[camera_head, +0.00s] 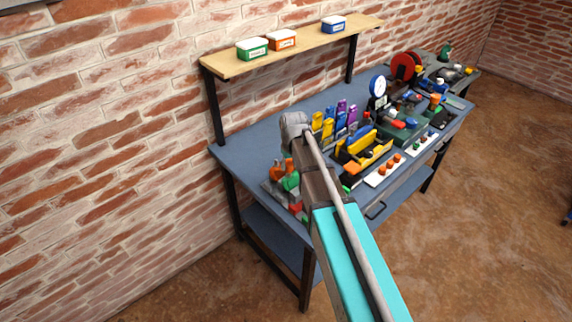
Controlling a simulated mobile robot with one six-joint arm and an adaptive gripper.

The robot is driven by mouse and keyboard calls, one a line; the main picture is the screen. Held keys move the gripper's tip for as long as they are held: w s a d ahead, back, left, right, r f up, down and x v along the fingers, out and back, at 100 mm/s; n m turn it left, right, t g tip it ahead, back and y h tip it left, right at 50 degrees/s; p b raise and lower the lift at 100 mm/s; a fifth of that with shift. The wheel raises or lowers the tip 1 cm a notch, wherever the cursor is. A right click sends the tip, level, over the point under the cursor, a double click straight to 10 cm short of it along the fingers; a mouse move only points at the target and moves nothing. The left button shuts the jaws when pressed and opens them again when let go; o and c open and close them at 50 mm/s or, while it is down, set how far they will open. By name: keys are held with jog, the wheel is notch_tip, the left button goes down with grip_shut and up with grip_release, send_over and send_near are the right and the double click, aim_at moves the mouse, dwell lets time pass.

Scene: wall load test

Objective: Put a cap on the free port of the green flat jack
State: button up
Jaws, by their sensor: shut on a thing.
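My arm reaches across the left part of the blue-grey workbench (255,137), its grey wrist above the bench top. My gripper's fingers cannot be made out; the arm hides that spot. A small green piece (291,182) and orange pieces (277,171) show at the bench's left end, just left of my arm. I cannot tell whether the green piece is the green flat jack, and no port can be made out. A white tray (372,183) with small orange pieces (382,172) on it lies near the front edge; whether these are caps is too small to tell.
Yellow, blue and purple upright pieces (341,108) stand behind a yellow-and-black holder (363,148). A wooden shelf (230,70) holds small boxes. The bench's back left is clear.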

jog(key=shift+f+b, duration=0.85)
jog(key=shift+f, duration=0.05)
jog(key=o, duration=0.8)
jog(key=shift+o, duration=0.2)
jog(key=shift+o, duration=1.2)
jog(key=shift+w, duration=0.1)
jog(key=shift+r, duration=0.1)
jog(key=shift+r+p, duration=3.95)
jog(key=shift+p, duration=0.1)
